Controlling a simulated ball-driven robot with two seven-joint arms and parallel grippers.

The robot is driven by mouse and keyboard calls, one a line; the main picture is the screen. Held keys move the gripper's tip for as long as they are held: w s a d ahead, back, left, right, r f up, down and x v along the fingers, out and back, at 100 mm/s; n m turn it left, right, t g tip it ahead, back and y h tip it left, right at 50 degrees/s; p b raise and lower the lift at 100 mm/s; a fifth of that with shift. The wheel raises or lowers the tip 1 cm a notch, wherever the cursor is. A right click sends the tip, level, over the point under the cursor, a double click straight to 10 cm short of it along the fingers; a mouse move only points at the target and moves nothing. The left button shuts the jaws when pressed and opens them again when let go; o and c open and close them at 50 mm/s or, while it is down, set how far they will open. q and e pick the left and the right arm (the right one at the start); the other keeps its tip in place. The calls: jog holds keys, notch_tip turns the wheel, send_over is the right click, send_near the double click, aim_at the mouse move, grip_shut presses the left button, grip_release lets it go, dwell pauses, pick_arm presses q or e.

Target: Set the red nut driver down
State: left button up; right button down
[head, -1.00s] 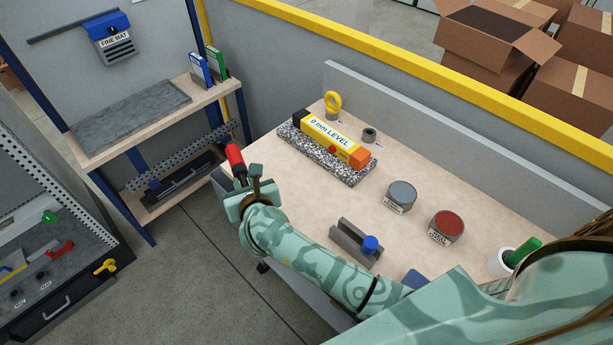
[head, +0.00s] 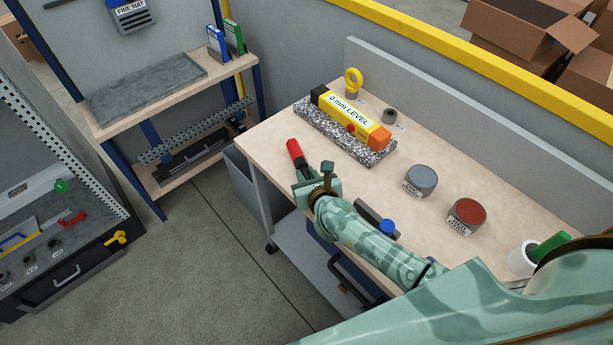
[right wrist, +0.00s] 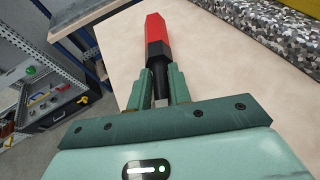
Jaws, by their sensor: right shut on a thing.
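The red nut driver (head: 295,150) has a red handle and a black lower part. My right gripper (head: 307,178) is shut on its black part, and the red handle points away from the gripper. In the right wrist view the nut driver (right wrist: 156,45) stands out between the two fingers of the gripper (right wrist: 159,92), over the bare wood tabletop. I cannot tell whether it touches the wooden workbench (head: 265,145). My left gripper is not in view.
A speckled slab (head: 310,128) with a yellow 0 mm level (head: 345,113) lies behind the nut driver. The bench's left end is bare.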

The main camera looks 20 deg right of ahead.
jog(key=c, duration=1.1)
grip_release()
jog(key=shift+o, duration=0.2)
jog(key=shift+r, duration=0.15)
jog(key=p+v, duration=0.2)
jog(key=v, duration=1)
jog(key=shift+d+p, duration=0.1)
jog(key=shift+p, duration=0.2)
